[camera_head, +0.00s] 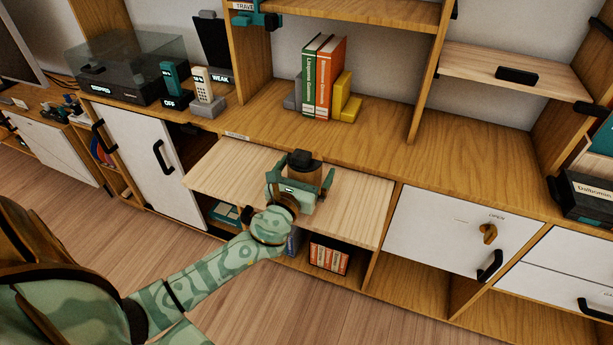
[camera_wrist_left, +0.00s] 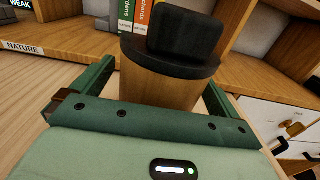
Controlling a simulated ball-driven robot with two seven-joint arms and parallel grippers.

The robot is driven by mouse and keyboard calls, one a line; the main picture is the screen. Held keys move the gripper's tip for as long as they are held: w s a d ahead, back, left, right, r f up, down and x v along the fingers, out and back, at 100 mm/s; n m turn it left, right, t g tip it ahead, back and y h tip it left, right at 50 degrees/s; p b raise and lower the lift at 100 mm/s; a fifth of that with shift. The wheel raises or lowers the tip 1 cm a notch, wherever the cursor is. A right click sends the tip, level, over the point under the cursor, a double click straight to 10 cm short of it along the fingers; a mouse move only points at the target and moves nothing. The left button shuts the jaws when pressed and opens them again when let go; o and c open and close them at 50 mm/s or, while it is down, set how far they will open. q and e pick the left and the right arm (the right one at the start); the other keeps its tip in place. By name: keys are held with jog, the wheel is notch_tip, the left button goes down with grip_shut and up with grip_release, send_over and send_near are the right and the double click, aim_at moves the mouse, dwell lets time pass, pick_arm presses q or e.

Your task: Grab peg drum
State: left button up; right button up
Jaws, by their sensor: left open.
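The peg drum (camera_head: 306,172) is a wooden cylinder with a wide black rim and a black knob on top. It stands upright on the pale pull-out board (camera_head: 358,212) in the middle of the head view. In the left wrist view the drum (camera_wrist_left: 160,90) fills the upper middle, its lower part hidden by my gripper's palm. My left gripper (camera_head: 300,175) is open, with one green finger on each side of the drum. I cannot tell whether the fingers touch it. My right gripper is not in view.
Green and orange books (camera_head: 324,78) stand by a yellow bookend (camera_head: 346,98) on the cabinet top behind. Below the board are open compartments with red-spined items (camera_head: 328,257). A white door (camera_head: 455,228) is at right.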

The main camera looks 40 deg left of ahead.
pick_arm(q)
jog(key=shift+w+a, duration=0.1)
jog(key=shift+w, duration=0.2)
jog(key=c, duration=1.4)
jog(key=shift+r, duration=0.2)
